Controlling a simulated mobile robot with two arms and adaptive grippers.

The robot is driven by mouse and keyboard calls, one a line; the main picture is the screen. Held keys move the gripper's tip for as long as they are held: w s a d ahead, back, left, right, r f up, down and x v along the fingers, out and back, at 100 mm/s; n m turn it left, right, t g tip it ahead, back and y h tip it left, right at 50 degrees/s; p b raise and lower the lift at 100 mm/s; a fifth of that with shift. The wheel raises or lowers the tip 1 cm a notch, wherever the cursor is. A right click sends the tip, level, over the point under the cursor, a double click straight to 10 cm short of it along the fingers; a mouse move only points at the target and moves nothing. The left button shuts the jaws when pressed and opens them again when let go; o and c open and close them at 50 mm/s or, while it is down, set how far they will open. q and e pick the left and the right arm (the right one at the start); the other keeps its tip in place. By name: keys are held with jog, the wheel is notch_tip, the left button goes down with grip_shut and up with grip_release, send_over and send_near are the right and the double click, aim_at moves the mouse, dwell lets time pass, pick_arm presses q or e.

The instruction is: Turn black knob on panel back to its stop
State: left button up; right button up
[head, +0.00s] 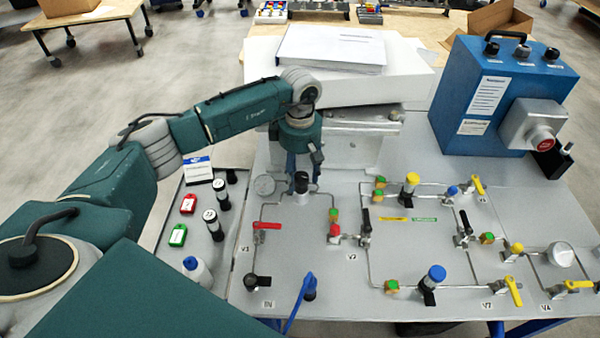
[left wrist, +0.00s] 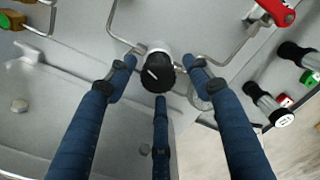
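The black knob (head: 301,178) sits on a silver valve body in the pipework at the back left of the grey panel (head: 330,270). In the left wrist view the knob (left wrist: 158,79) has a white mark on its top. My left gripper (head: 297,168) reaches down over it from behind. Its blue fingers (left wrist: 160,72) are spread around the knob, two at its sides and one below it in the picture. Gaps show between the side fingers and the knob, so it is not gripped. My right gripper is out of view.
A red lever (head: 267,226) and a round gauge (head: 264,186) are close to the knob. Several coloured valves and pipes fill the panel's right part. A blue control box (head: 490,100) stands at the back right.

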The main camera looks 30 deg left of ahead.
pick_arm(q)
jog(key=c, duration=1.1)
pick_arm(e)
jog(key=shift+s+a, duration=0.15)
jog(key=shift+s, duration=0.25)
pick_arm(q)
jog(key=shift+a+n, duration=0.1)
jog(key=shift+n, duration=0.2)
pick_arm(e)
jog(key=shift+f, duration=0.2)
